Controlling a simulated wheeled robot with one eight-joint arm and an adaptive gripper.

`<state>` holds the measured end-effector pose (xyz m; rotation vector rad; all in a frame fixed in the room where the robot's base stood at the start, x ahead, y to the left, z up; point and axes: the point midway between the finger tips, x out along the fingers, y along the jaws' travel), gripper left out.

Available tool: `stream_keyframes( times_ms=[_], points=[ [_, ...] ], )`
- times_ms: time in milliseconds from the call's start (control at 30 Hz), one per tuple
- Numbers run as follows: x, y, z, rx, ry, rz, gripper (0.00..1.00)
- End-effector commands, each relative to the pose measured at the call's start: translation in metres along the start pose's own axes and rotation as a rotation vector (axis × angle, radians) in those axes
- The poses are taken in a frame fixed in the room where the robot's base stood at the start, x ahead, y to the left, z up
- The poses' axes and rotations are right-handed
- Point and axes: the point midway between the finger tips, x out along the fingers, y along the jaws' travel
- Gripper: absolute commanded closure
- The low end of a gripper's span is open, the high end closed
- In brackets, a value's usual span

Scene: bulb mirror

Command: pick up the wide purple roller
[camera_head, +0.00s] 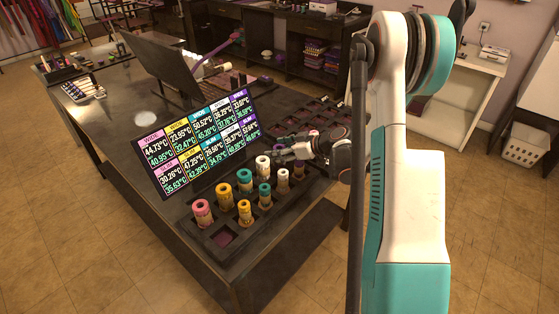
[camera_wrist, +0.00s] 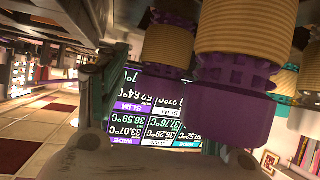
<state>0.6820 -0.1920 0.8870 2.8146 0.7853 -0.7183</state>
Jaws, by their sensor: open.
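In the wrist view, a large purple roller with a ribbed tan band (camera_wrist: 234,95) fills the right of centre; it appears to be the wide purple one. A second, smaller-looking purple roller with a tan band (camera_wrist: 168,48) stands to its left. My gripper (camera_head: 285,156) is open beside the back end of the roller rack in the head view, with nothing seen in its jaws. Whether a finger touches a roller cannot be told.
A dark screen (camera_head: 160,65) stands farther back on the table.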

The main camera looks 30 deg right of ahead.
Motion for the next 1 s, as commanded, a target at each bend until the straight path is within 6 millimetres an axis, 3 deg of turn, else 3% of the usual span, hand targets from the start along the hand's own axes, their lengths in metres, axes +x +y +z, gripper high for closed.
stream_keyframes(
  times_ms=[33,233,667,867,1000],
  points=[
    [0.000,0.000,0.000,0.000,0.000,0.000,0.46],
    [0.000,0.000,0.000,0.000,0.000,0.000,0.91],
    [-0.003,0.000,-0.004,0.000,0.000,0.000,0.92],
    [-0.014,-0.001,-0.025,0.000,0.000,0.000,0.92],
    [-0.029,0.000,-0.052,0.000,0.000,0.000,0.92]
  ],
)
